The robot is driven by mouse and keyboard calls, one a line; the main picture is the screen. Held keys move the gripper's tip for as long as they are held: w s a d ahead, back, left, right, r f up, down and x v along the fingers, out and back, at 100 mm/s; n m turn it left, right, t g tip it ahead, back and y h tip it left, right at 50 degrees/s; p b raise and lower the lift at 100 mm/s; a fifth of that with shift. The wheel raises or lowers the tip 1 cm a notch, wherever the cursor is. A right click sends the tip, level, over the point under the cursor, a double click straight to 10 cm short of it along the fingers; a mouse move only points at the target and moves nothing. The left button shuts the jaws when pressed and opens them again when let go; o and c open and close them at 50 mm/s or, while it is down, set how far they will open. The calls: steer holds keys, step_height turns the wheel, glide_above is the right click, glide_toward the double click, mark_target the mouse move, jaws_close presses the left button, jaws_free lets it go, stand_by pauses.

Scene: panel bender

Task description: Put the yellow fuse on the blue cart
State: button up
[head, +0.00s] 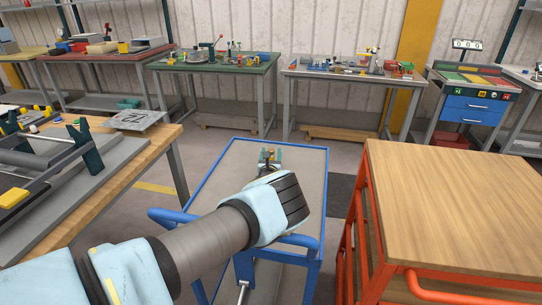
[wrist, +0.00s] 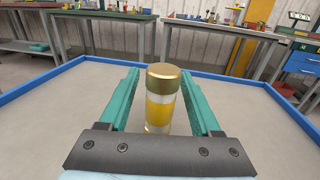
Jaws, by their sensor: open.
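The yellow fuse (wrist: 158,108) stands upright between the teal fingers of my open gripper (wrist: 160,102) in the wrist view. It has a brass cap and yellow and white bands. A gap shows on each side between it and the fingers. The blue cart (head: 316,190) has a grey top with a blue rim and lies under my gripper (head: 270,155) in the head view. In the head view the fuse is small between the fingertips.
An orange cart with a wooden top (head: 465,200) stands close on the right. A wooden bench (head: 115,185) with grey machine parts is on the left. Workbenches with tools (head: 215,62) line the back wall. The cart top around the fuse is clear.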

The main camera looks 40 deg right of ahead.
mark_target(271, 158)
steer(key=shift+b+v, duration=0.4)
steer(key=shift+v, duration=3.35)
steer(key=shift+r, duration=0.1)
